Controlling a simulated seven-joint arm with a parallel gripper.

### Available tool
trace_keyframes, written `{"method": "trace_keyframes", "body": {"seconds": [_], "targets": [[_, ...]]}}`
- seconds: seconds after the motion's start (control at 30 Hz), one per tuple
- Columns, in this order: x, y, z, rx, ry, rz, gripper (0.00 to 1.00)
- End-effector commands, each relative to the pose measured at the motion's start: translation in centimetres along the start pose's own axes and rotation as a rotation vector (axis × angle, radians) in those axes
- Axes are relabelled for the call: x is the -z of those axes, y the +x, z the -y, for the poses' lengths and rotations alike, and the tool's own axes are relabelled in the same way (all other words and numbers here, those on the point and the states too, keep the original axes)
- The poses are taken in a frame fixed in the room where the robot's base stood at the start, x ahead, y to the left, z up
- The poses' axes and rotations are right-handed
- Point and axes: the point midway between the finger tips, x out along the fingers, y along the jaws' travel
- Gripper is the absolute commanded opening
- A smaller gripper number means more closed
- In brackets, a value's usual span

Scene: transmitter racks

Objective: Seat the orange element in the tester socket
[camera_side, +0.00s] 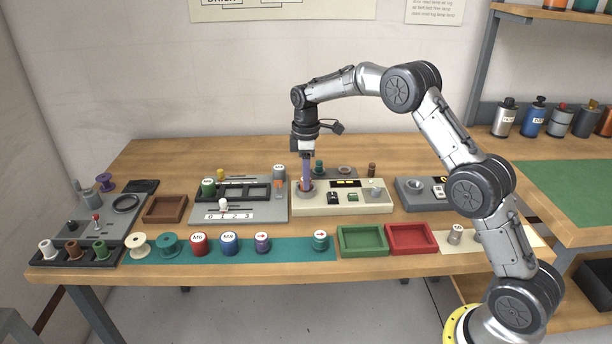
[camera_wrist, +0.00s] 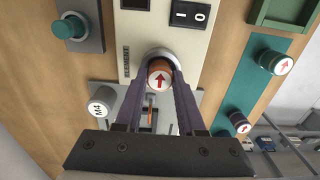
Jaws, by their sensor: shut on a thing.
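The orange element (camera_wrist: 160,76) has a white cap with a red arrow that faces the wrist camera. My gripper (camera_side: 305,184) is shut on it, with one purple finger on each side. The element is at the grey round socket (camera_wrist: 157,54) of the cream tester (camera_side: 344,209), whose panel also shows in the wrist view (camera_wrist: 140,45). The socket's rim (camera_side: 304,195) shows just below my fingertips in the side view. The fingers hide much of the element there, and I cannot tell how deep it sits.
A grey rack unit (camera_side: 246,213) stands left of the tester and another grey unit (camera_side: 413,197) right of it. A green tray (camera_side: 362,240) and a red tray (camera_side: 411,238) lie in front. Several capped elements stand on a teal strip (camera_side: 290,251) along the front edge.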

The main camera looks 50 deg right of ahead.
Motion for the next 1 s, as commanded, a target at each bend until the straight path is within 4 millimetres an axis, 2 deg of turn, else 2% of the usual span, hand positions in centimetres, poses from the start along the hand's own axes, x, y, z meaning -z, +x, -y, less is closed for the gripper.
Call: {"method": "trace_keyframes", "body": {"seconds": [0.03, 0.07, 0.2, 0.47, 0.6, 0.77, 1.0], "targets": [[0.0, 0.1, 0.0, 0.0, 0.0, 0.0, 0.0], [0.0, 0.1, 0.0, 0.0, 0.0, 0.0, 0.44], [0.0, 0.1, 0.0, 0.0, 0.0, 0.0, 0.68], [0.0, 0.1, 0.0, 0.0, 0.0, 0.0, 0.68], [0.0, -0.6, 0.0, -0.001, 0.0, -0.001, 0.68], [0.0, -3.1, -0.1, -0.004, 0.0, -0.003, 0.68], [0.1, -8.1, -0.1, -0.005, 0.0, -0.003, 0.68]]}}
